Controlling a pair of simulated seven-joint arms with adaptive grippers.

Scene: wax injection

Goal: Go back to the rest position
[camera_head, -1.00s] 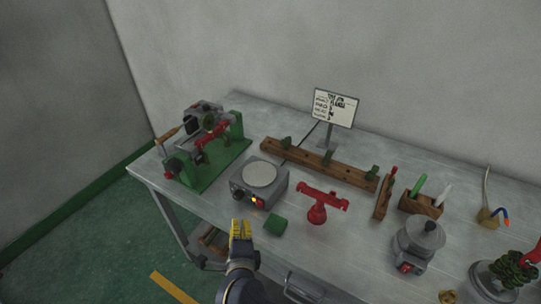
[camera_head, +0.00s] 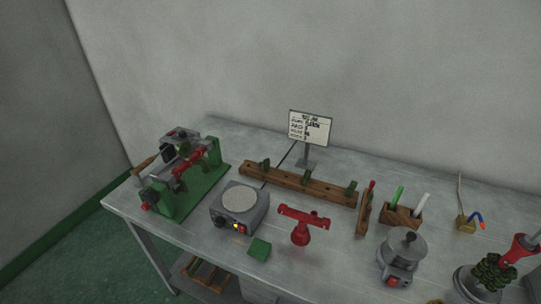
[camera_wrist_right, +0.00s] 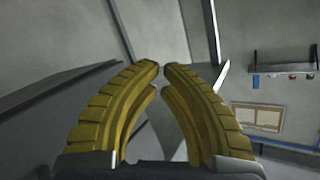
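Neither gripper shows in the head view now. In the right wrist view my right gripper (camera_wrist_right: 160,68) has its two curved yellow fingers brought together at the tips, with nothing between them. It points away from the bench, toward a grey wall and distant furniture. My left gripper is out of sight. The metal workbench (camera_head: 330,230) stands against the wall, with no arm over its visible part.
The bench carries a green machine (camera_head: 187,180), a hot plate (camera_head: 240,205), a green block (camera_head: 259,249), a red stand (camera_head: 300,229), a wooden rack (camera_head: 300,183), a sign (camera_head: 310,127) and a grey pot (camera_head: 403,255). A distant shelf (camera_wrist_right: 280,68) shows in the right wrist view.

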